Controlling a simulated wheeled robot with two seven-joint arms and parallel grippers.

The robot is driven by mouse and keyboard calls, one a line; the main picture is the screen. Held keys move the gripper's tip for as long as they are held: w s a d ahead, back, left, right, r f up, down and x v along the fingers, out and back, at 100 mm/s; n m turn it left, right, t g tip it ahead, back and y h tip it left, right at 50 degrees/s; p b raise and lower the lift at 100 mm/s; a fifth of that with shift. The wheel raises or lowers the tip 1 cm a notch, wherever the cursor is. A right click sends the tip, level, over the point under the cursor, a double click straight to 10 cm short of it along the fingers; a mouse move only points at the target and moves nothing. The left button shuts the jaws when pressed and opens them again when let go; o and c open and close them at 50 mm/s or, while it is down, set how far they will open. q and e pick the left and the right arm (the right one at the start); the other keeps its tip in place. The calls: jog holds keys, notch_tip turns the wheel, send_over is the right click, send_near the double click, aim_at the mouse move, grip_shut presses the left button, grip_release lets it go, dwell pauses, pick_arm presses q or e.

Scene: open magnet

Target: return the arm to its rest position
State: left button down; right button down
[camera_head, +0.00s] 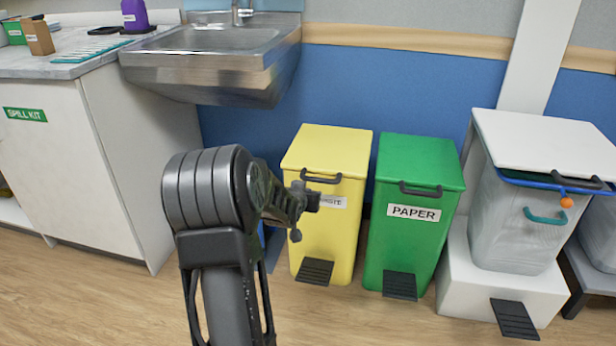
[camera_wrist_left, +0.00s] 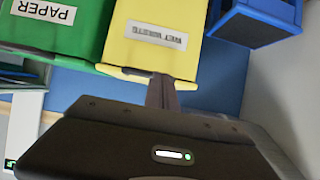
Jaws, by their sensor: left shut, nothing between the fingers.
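My left arm (camera_head: 215,210) rises from the bottom of the head view, bent at a thick dark joint. Its gripper (camera_head: 307,200) points right, in front of the yellow bin. In the left wrist view the gripper (camera_wrist_left: 160,95) shows as a narrow dark pair of fingers, closed together with nothing held. Behind the fingers is the yellow bin (camera_wrist_left: 150,20), upside down in that view. I cannot tell how far the fingertips are from it. My right gripper is in neither view.
The yellow bin (camera_head: 330,255) and green PAPER bin (camera_head: 408,250) stand side by side. A grey bin with a white lid (camera_head: 545,140) sits on a white pedal base at right. A sink (camera_head: 215,50) and counter (camera_head: 60,65) are at left. Floor in front is clear.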

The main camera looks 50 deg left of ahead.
pick_arm(q)
jog(key=shift+s+d+f, duration=0.5)
jog(key=shift+s+d, duration=0.05)
jog(key=shift+s, duration=0.15)
